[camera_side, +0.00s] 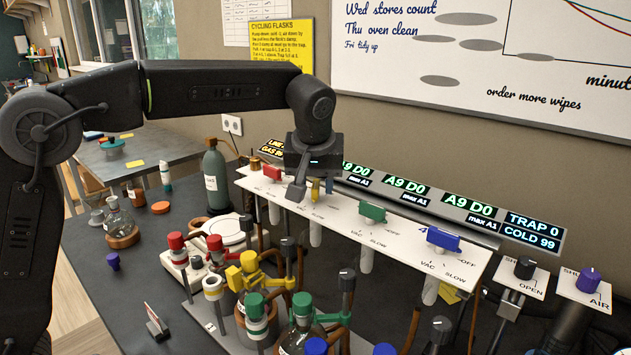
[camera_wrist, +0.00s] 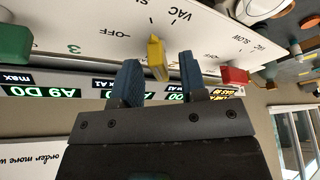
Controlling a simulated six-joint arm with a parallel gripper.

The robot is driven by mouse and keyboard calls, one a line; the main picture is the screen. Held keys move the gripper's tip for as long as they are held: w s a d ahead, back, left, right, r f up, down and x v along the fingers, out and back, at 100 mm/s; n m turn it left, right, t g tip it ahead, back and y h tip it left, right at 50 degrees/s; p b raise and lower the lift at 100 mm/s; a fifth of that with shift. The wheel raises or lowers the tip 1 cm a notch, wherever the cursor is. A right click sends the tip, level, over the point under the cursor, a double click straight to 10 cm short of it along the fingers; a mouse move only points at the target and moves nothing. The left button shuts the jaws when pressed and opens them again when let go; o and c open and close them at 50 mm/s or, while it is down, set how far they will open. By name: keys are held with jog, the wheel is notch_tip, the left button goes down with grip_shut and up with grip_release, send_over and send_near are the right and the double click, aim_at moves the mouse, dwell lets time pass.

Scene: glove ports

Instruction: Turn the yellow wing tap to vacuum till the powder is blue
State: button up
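The yellow wing tap (camera_wrist: 157,58) sits on the white valve panel (camera_side: 398,232). In the wrist view it stands between the fingertip ends of my gripper (camera_wrist: 160,68), with a gap on each side. The two blue-padded fingers are apart and I see no clear contact. In the side view my gripper (camera_side: 300,188) hides part of the yellow tap (camera_side: 315,190). I cannot tell which mark the tap points at. A flask assembly with yellow fittings (camera_side: 248,262) stands below the panel; its powder and colour are not discernible.
A red tap (camera_side: 271,173) and a green tap (camera_side: 372,212) flank the yellow one; a blue tap (camera_side: 442,239) is farther right. A lit display strip (camera_side: 400,187) runs behind, reading TRAP 0 and COLD 99 at its end. Flasks and tubing crowd the bench below.

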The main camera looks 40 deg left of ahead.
grip_shut()
dwell(0.4)
jog(key=shift+m, duration=0.3)
jog(key=m+h, duration=0.1)
jog(key=m, duration=0.2)
jog(key=shift+a+t, duration=0.1)
jog(key=shift+t, duration=0.3)
jog(key=shift+m+h, duration=0.8)
jog(key=shift+m, duration=1)
grip_release()
